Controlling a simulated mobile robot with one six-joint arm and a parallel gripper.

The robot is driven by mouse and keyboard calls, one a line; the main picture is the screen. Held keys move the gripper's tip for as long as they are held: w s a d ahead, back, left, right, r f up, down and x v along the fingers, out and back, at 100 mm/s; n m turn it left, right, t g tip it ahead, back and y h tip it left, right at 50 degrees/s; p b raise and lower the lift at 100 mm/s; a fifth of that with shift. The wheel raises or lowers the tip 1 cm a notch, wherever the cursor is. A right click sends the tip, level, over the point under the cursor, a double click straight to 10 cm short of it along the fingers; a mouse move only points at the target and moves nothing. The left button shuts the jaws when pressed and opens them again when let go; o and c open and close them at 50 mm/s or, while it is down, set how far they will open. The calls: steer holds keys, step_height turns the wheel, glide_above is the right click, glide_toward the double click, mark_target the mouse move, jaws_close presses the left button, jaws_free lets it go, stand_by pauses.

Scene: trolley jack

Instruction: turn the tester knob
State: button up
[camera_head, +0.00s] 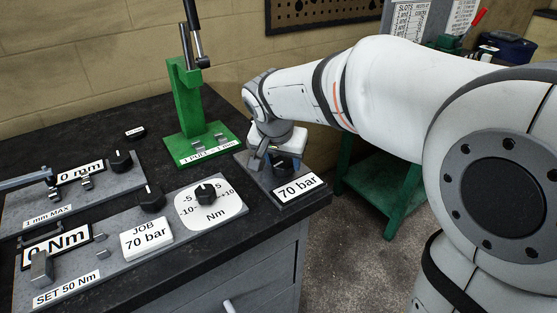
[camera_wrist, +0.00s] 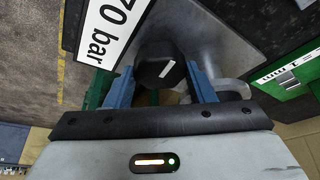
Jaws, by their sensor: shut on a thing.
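The tester is a grey plate (camera_head: 262,187) at the right corner of the bench, with a black knob (camera_head: 282,164) and a white display (camera_head: 298,189) that reads "70 bar". My gripper (camera_head: 270,157) is over the plate, shut on the knob. In the wrist view the knob (camera_wrist: 160,66) sits between the two blue fingers of my gripper (camera_wrist: 158,80), its white pointer line showing. The display (camera_wrist: 105,32) is partly cut off there. In the head view the gripper hides part of the knob.
A white "JOB 70 bar" card (camera_head: 146,240) lies on the bench near a dial marked in Nm (camera_head: 211,202). A green press (camera_head: 187,110) stands behind, left of my arm. Other knobs and clamps fill the left side. The bench edge is just right of the tester.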

steer(key=shift+s+f, duration=0.1)
steer(key=o, duration=1)
steer(key=shift+c, duration=0.2)
steer(key=shift+r+p, duration=0.35)
steer(key=shift+r, duration=0.3)
steer(key=p+v, duration=0.4)
steer(key=v, duration=0.3)
steer(key=shift+s, duration=0.2)
steer(key=shift+a+f, duration=0.1)
